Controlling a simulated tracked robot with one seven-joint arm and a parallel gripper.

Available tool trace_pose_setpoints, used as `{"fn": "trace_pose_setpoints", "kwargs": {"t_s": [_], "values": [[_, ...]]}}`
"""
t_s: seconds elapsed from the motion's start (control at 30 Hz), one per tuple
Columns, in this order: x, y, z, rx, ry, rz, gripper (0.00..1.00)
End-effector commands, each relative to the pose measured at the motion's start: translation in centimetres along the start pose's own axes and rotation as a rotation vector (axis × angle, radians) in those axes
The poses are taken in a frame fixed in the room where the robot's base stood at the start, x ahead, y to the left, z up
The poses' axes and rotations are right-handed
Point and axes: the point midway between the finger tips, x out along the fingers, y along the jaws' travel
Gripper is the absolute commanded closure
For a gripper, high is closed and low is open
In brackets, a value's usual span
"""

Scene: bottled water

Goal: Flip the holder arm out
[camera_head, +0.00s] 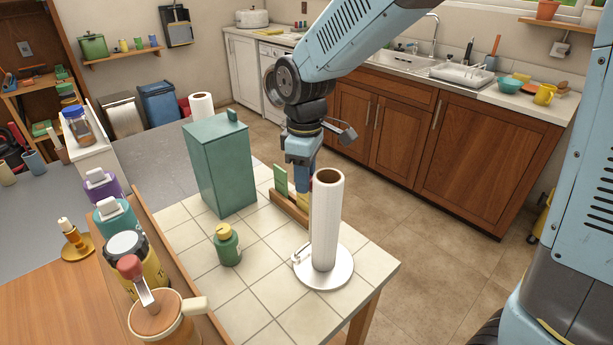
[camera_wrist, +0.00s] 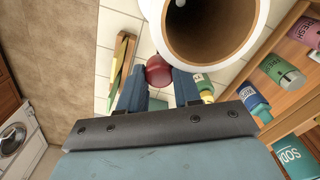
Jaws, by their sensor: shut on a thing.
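The paper towel roll (camera_head: 326,220) stands upright on a round silver base (camera_head: 338,278) near the tiled table's right corner. A small metal fitting (camera_head: 299,255) shows at the base's left edge. My gripper (camera_head: 303,185) points down behind the roll, its tips partly hidden in the head view. In the wrist view my gripper (camera_wrist: 159,88) is shut on a dark red round knob (camera_wrist: 158,69), beside the roll's open end (camera_wrist: 208,25). The knob looks like the holder arm's end; the rest of the arm is hidden.
A green canister (camera_head: 220,165) and a small green bottle with a yellow cap (camera_head: 227,244) stand left of the roll. Several jars line the raised ledge at left. Front tiles are clear.

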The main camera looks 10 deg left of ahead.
Motion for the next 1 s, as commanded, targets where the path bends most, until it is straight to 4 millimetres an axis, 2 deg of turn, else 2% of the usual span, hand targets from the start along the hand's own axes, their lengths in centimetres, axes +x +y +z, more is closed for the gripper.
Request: {"fn": "trace_pose_setpoints", "kwargs": {"t_s": [0.47, 1.0], "values": [[0.0, 0.2, -2.2, -0.450, -0.001, 0.003, 0.98], [-0.1, -0.9, -4.3, -0.901, 0.001, 0.005, 0.98]]}}
